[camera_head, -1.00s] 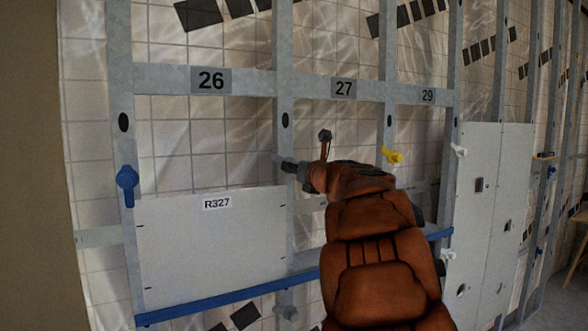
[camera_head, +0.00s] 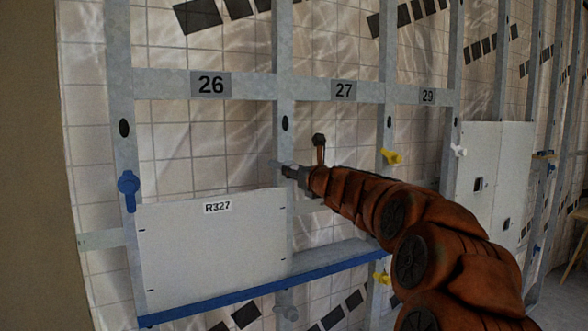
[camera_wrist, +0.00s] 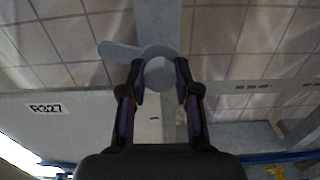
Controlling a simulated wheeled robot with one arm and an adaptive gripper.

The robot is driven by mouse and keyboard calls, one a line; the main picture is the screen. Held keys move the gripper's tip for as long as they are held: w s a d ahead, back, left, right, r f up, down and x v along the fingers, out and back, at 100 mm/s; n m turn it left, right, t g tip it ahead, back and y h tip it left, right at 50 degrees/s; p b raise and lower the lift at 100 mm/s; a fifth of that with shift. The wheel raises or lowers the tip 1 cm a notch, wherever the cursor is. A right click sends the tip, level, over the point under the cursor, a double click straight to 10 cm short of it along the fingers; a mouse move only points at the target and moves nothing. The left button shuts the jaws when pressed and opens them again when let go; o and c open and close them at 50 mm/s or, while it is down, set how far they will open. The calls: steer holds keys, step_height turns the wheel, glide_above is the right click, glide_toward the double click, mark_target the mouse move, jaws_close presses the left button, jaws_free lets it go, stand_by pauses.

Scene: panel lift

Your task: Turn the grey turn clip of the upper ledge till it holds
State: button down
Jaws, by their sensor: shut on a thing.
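The grey turn clip (camera_wrist: 118,51) is on the upright post just above the top right corner of the R327 panel (camera_head: 210,250). In the wrist view its wing points left, and its round hub lies between my fingertips. My gripper (camera_wrist: 159,75) is shut on the clip. In the head view my gripper (camera_head: 286,171) hides most of the clip. The panel stands upright on the blue ledge (camera_head: 250,284), against the frame.
A blue clip (camera_head: 128,184) sits at the panel's top left. Yellow clips (camera_head: 391,157) are on the post to the right. White panels (camera_head: 492,170) stand farther right. The bay under label 27 is open.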

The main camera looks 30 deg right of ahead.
steer(key=shift+r+n+p, duration=0.1)
steer(key=shift+n+p, duration=0.45)
steer(key=shift+n, duration=0.55)
steer(key=n, duration=0.2)
steer(key=shift+n, duration=0.3)
steer(key=n+b, duration=0.2)
steer(key=n, duration=0.4)
steer(key=shift+b, duration=0.3)
steer(key=n+b, duration=0.1)
steer(key=n, duration=0.2)
steer(key=shift+b, duration=0.35)
steer(key=n+b, duration=0.4)
steer(key=n, duration=0.1)
steer(key=shift+f, duration=0.25)
steer(key=shift+r+n+b, duration=0.15)
steer(key=shift+n+b, duration=1.05)
steer(key=shift+n, duration=0.2)
steer(key=shift+r, duration=0.1)
